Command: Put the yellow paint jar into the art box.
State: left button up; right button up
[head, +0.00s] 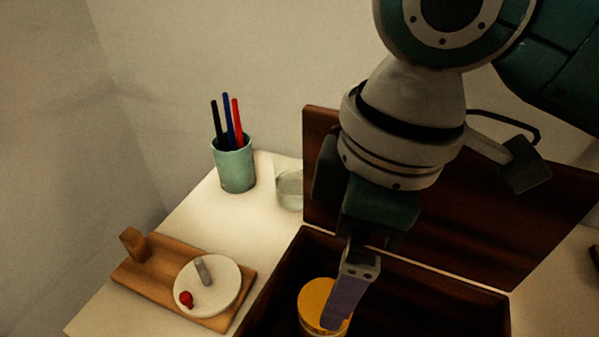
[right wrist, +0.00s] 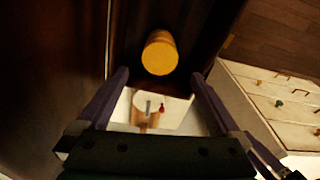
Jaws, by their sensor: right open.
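The yellow paint jar (head: 313,303) is inside the open dark wooden art box (head: 440,278), near its left side. The jar's lower part is cut off by the head view's bottom edge. My right gripper (head: 342,318) reaches down into the box, with a finger overlapping the jar's right side in the head view. In the right wrist view, the right gripper (right wrist: 158,77) has its fingers spread wide. The yellow jar (right wrist: 160,53) shows beyond the fingertips, between them and apart from both. My left gripper is not seen.
The box's raised lid (head: 480,205) stands behind my right arm. A green cup (head: 234,165) with pens and a clear glass (head: 290,189) stand left of it. A wooden board (head: 155,280) with a white disc (head: 222,288) lies at the front left. A drawer cabinet (right wrist: 275,95) shows in the wrist view.

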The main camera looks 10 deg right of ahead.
jog(key=shift+r, duration=0.25)
jog(key=s+a+f+m+t+y, duration=0.1)
jog(key=s+a+f+m+y, duration=0.15)
jog(key=s, duration=0.25)
jog(key=s+d+m+t+h, duration=0.1)
jog(key=s+d+m, duration=0.2)
jog(key=d, duration=0.3)
jog(key=s+d+m+t+h, duration=0.1)
jog(key=s+d+m+h, duration=0.1)
jog(key=s+d+m, duration=0.2)
jog(key=shift+s+d+f+m, duration=0.2)
jog(key=shift+d+m, duration=0.25)
jog(key=shift+d, duration=0.45)
jog(key=shift+h, duration=0.25)
